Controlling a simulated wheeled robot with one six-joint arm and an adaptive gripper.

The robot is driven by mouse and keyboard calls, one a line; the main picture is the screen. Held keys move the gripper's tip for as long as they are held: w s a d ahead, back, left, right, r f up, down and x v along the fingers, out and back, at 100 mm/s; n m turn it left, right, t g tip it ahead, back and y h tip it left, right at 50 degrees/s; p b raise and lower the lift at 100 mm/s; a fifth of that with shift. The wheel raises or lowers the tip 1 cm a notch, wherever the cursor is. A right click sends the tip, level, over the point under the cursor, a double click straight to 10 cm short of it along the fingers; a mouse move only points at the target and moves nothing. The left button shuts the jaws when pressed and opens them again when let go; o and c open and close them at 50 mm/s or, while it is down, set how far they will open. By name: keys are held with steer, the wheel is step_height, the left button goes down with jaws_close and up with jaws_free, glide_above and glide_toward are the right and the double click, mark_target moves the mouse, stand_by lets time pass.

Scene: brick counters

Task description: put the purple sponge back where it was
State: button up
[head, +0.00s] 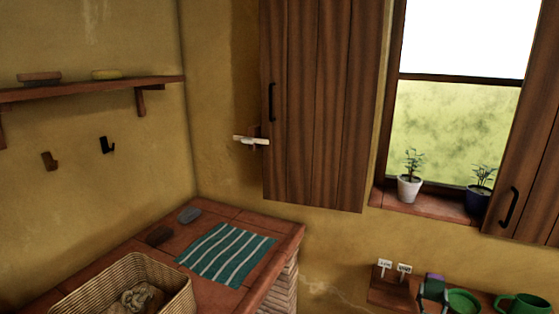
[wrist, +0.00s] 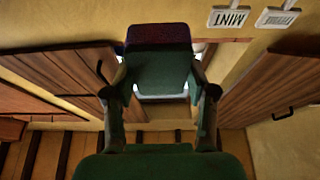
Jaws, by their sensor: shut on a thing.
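The purple sponge (head: 434,277) is at the lower right of the head view, held between the fingers of my gripper (head: 432,291). In the wrist view the sponge (wrist: 158,35) shows a purple edge at the top and a green face towards the camera. My gripper (wrist: 160,90) is shut on its two sides there. The sponge is in front of the wooden ledge below the window; whether it touches anything is not clear. Where it was before does not show.
Two white label signs (head: 385,264) stand on the ledge (head: 385,291). At left, a brick counter (head: 225,213) holds a striped cloth (head: 228,254) and a wicker basket (head: 175,290).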

steer(key=s+a+f+n+t+y, duration=0.1)
steer(key=s+a+f+y, duration=0.3)
steer(key=s+a+f, duration=0.6)
steer(key=s+a+f+n+t+y, duration=0.1)
steer(key=s+a+f+n+y, duration=0.3)
steer(key=s+a+f, duration=0.7)
steer(key=s+a+y, duration=0.1)
steer(key=s+a, duration=0.1)
steer(key=a, duration=0.5)
steer(key=shift+a+y, duration=0.3)
steer(key=shift+a, duration=0.05)
steer(key=shift+d, duration=0.1)
